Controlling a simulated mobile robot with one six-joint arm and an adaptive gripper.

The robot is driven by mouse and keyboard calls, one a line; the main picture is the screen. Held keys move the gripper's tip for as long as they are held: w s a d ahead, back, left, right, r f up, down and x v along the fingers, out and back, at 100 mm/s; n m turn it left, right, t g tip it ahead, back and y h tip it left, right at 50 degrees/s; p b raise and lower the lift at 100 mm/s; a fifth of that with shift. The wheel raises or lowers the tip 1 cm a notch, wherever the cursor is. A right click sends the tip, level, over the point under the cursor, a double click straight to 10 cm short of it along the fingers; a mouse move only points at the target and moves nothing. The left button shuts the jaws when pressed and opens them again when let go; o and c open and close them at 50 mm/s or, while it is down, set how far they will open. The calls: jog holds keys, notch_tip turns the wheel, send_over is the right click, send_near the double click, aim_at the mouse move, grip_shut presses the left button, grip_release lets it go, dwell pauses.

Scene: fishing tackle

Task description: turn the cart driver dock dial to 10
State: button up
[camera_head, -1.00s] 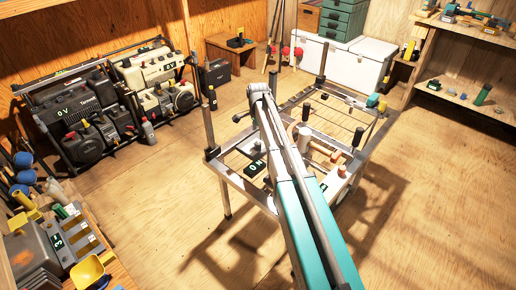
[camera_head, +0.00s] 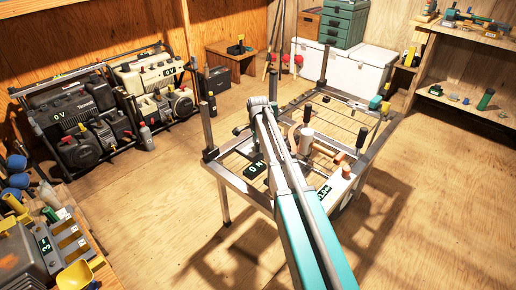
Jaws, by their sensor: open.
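The metal-framed cart (camera_head: 215,166) stands in the middle of the floor, with wire mesh across its top. A dark display on its near left part reads "0 N", with the rest cut off by my arm; I take it to be the driver dock display (camera_head: 256,170). The dial itself cannot be made out; my arm covers much of that area. My arm comes up from the bottom edge and bends over the cart.
Upright corner posts, a light cylinder (camera_head: 306,140) and a second display (camera_head: 324,190) are on the cart. A rack of machines (camera_head: 75,150) stands left, a cluttered bench (camera_head: 70,245) at lower left, white chests (camera_head: 365,75) behind. Floor around the cart is clear.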

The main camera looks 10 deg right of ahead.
dwell(0.3)
grip_shut()
dwell(0.3)
jog(key=shift+n, duration=0.4)
jog(key=n, duration=0.8)
jog(key=shift+n, duration=0.3)
jog(key=n, duration=0.4)
jog(key=shift+n, duration=2.3)
